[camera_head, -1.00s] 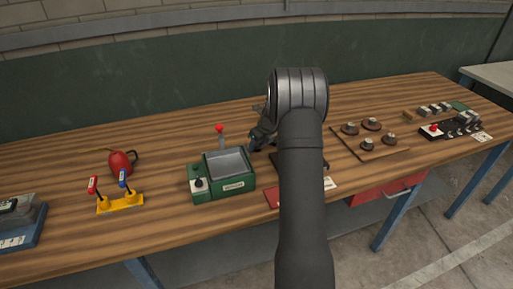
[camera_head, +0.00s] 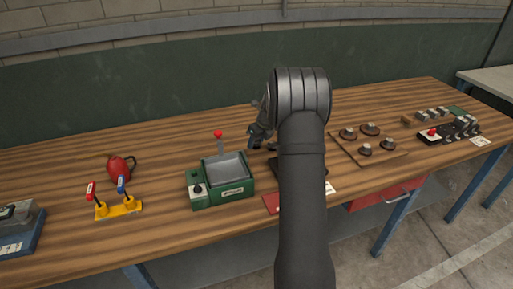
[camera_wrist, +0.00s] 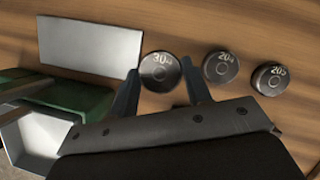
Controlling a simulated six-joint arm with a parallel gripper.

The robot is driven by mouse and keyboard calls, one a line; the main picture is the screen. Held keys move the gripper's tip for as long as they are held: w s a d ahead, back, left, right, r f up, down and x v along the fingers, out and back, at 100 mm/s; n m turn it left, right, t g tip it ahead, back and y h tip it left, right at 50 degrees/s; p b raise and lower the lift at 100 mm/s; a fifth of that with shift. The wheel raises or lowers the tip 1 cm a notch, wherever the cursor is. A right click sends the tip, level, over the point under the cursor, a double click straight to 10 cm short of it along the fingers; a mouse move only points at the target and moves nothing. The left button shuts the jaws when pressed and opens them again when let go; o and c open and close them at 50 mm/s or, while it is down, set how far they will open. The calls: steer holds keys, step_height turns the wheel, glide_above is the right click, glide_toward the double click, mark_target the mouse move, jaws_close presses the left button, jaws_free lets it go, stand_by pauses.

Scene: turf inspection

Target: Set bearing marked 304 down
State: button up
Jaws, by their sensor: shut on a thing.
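The bearing marked 304 (camera_wrist: 160,72) is a dark, round, metal-faced disc with white digits, in the wrist view. My gripper (camera_wrist: 160,66) has one finger on each side of it and is shut on it. The wrist view does not make clear whether its underside touches the wood. Two similar bearings stand to its right, one with a partly legible mark starting 20 (camera_wrist: 221,67) and another that also starts 20 (camera_wrist: 270,78). In the head view my gripper (camera_head: 256,141) is low over the table, right of the green device, and my arm hides much of that area.
A green device (camera_head: 221,181) with a grey pan and red-knobbed lever stands close left of my gripper. A board with several round brown pieces (camera_head: 391,157) lies to the right.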

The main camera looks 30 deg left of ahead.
steer(key=d+r, duration=0.6)
steer(key=d, duration=0.5)
steer(key=s+a+r+n+g, duration=0.15)
steer(key=s+r+n, duration=0.3)
steer(key=s, duration=0.45)
steer(key=s+r+n+g, duration=0.25)
steer(key=s+n, duration=0.25)
steer(key=s, duration=0.3)
glide_above(224, 172)
steer(key=d, duration=0.2)
steer(key=f, duration=0.6)
steer(key=shift+w+a+f, duration=0.2)
steer(key=shift+w, duration=0.1)
steer(key=shift+f, duration=2)
steer(key=o, duration=1.1)
steer(key=shift+f, duration=0.15)
steer(key=v, duration=1.2)
steer(key=shift+s+a+r, duration=0.1)
steer(key=shift+s+r, duration=0.1)
steer(key=shift+r, duration=0.05)
